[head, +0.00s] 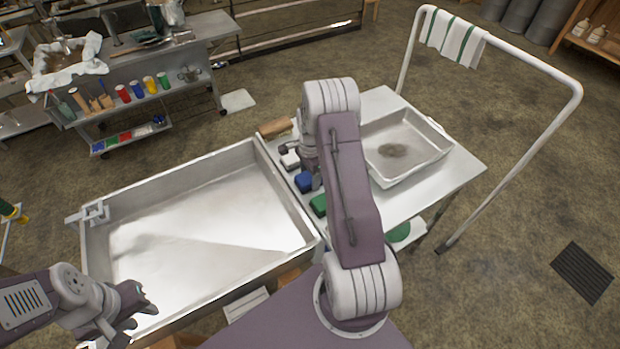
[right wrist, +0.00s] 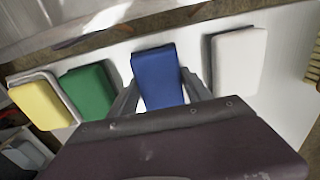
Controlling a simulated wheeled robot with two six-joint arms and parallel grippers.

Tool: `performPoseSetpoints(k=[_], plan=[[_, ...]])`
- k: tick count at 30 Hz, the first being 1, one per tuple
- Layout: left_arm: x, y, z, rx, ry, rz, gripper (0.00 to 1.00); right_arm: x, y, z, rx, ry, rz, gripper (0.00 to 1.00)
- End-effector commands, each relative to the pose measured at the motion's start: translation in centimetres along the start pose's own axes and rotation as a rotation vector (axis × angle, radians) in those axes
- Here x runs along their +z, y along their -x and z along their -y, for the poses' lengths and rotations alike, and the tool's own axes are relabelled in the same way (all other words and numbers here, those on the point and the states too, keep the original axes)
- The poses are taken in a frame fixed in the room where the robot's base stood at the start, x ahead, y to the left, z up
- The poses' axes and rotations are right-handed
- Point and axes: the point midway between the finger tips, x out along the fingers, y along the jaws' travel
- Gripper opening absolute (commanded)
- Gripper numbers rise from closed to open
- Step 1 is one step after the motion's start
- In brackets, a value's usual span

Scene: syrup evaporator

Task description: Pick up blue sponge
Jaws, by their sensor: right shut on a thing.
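The blue sponge (head: 303,182) is at the near-left side of the steel table, partly hidden by my right arm. In the right wrist view the blue sponge (right wrist: 157,75) is between the two fingers of my right gripper (right wrist: 158,98), which is shut on it. Whether the sponge touches the table is hard to tell. My left gripper (head: 138,305) is over the near-left corner of the large pan, away from the sponge; its finger gap is not clear.
A white sponge (right wrist: 237,62) lies to the right of the blue one; green (right wrist: 88,92) and yellow (right wrist: 40,102) sponges lie to the left. A steel tray (head: 405,150) is on the table. The large evaporator pan (head: 205,157) stands alongside. A towel rail (head: 535,152) is at the right.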

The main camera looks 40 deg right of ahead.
Motion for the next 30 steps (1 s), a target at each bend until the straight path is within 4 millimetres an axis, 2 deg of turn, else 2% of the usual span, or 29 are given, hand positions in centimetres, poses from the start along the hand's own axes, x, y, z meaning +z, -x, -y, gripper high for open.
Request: performPoseSetpoints(k=[5,9,21,25,30], plan=[[0.0,-0.1,0.0,0.0,0.0,0.0,0.33,0.0,1.5,0.1,-0.003,0.0,-0.001,0.18],[0.0,-0.3,0.0,0.0,0.0,0.0,0.33,0.0,4.2,0.1,-0.005,0.0,-0.002,0.18],[0.1,-0.5,0.0,0.0,0.0,0.0,0.33,-8.7,9.2,-0.3,-0.002,-0.003,-0.001,0.18],[0.1,-0.5,0.0,0.0,0.0,0.0,0.33,-10.5,10.2,-0.3,-0.001,-0.002,-0.001,0.18],[0.0,-0.4,0.0,0.0,0.0,0.0,0.33,-11.5,10.9,-0.4,-0.001,0.0,0.0,0.18]])
